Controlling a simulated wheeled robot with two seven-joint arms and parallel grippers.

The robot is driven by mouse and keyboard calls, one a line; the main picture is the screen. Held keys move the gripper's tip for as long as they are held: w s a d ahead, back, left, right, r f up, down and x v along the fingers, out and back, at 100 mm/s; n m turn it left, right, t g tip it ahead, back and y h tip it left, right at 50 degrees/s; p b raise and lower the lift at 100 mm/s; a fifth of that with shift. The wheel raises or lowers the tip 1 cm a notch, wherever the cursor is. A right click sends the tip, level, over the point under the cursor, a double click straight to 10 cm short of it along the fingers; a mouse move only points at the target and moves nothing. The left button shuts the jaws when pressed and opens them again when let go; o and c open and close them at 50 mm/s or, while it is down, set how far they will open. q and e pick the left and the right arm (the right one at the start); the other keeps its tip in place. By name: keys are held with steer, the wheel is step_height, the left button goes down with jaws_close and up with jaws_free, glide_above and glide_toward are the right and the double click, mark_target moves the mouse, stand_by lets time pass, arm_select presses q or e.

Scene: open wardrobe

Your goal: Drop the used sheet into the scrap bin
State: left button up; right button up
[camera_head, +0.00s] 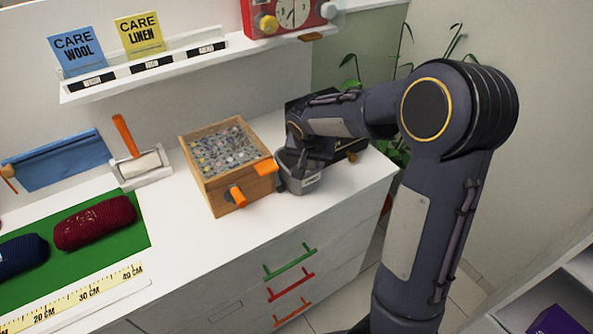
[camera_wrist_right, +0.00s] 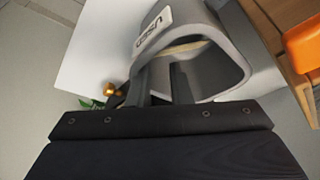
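The grey bin (camera_head: 297,184) stands on the white counter, right of the wooden box. Its label, which looks like "USED", also shows in the right wrist view, where the bin (camera_wrist_right: 232,62) is close and its opening faces the camera. A pale beige edge (camera_wrist_right: 185,48) shows inside the opening; it may be the used sheet, but I cannot tell. My right gripper (camera_wrist_right: 160,80) is at the bin's mouth, with its two dark fingers apart and nothing visible between them. In the head view the wrist hides part of the bin. My left gripper is not in view.
A wooden box of buttons (camera_head: 228,150) with orange handles stands close left of the bin. A roller with an orange handle (camera_head: 126,135) rests in a white holder further left. Yarn rolls (camera_head: 95,222) lie on a green mat. A shelf with care cards (camera_head: 140,35) is above.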

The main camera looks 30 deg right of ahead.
steer(key=shift+s+d+f, duration=0.1)
steer(key=shift+s+d, duration=0.1)
steer(key=shift+d, duration=0.1)
steer(key=shift+a+r, duration=0.1)
steer(key=shift+r, duration=0.35)
steer(key=v, duration=0.6)
steer(key=shift+a+f, duration=0.1)
steer(key=shift+a, duration=0.05)
steer(key=shift+s+a+r, duration=0.1)
steer(key=shift+a+r, duration=0.15)
steer(key=shift+r, duration=0.35)
steer(key=s+a+n+y, duration=0.2)
steer(key=s+a, duration=0.1)
steer(key=s, duration=0.5)
steer(key=s+a+n+t+y, duration=0.1)
steer(key=s+a+n+y, duration=0.1)
steer(key=s, duration=0.6)
steer(key=s+a+f+n+t+y, duration=0.1)
steer(key=s+a+n+y, duration=0.1)
steer(key=s+a, duration=0.3)
steer(key=shift+s+y, duration=0.3)
steer(key=shift+s, duration=1.3)
